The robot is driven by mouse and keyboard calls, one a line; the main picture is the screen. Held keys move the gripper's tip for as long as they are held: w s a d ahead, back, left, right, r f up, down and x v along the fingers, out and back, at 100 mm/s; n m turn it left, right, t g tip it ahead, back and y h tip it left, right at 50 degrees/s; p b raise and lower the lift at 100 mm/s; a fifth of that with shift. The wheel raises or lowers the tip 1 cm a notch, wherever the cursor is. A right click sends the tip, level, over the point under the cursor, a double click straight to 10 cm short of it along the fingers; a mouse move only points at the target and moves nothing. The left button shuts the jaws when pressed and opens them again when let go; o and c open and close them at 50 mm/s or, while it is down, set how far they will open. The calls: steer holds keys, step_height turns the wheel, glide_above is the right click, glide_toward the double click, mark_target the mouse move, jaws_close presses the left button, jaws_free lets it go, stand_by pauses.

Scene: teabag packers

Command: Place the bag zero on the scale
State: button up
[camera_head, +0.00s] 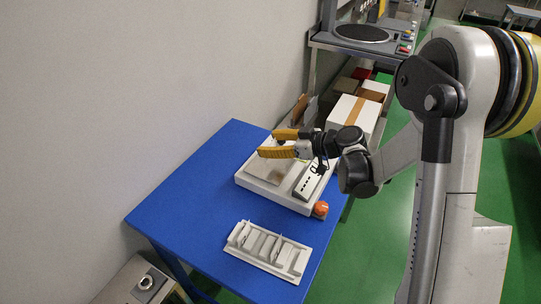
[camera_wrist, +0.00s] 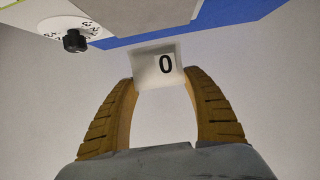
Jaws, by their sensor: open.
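Bag zero shows in the wrist view as a white label (camera_wrist: 158,66) marked with a black 0. It is at the tips of my gripper (camera_wrist: 158,82), between the two yellow fingers, which are open. I cannot tell whether either finger touches it. In the head view my gripper (camera_head: 268,144) is over the back part of the white scale (camera_head: 252,182), fingers pointing left. I cannot make out bag zero in the head view, nor whether it rests on the scale.
A white rack (camera_head: 261,262) with several upright dividers or bags stands at the front of the blue table (camera_head: 185,205). An orange-red round object (camera_head: 320,209) is beside the scale's right corner. A dial with a black knob (camera_wrist: 75,41) shows in the wrist view. The table's left side is clear.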

steer(key=shift+f+b, duration=0.9)
steer(key=shift+f, duration=1)
steer(key=shift+f, duration=0.15)
steer(key=o, duration=0.6)
steer(key=shift+o, duration=0.2)
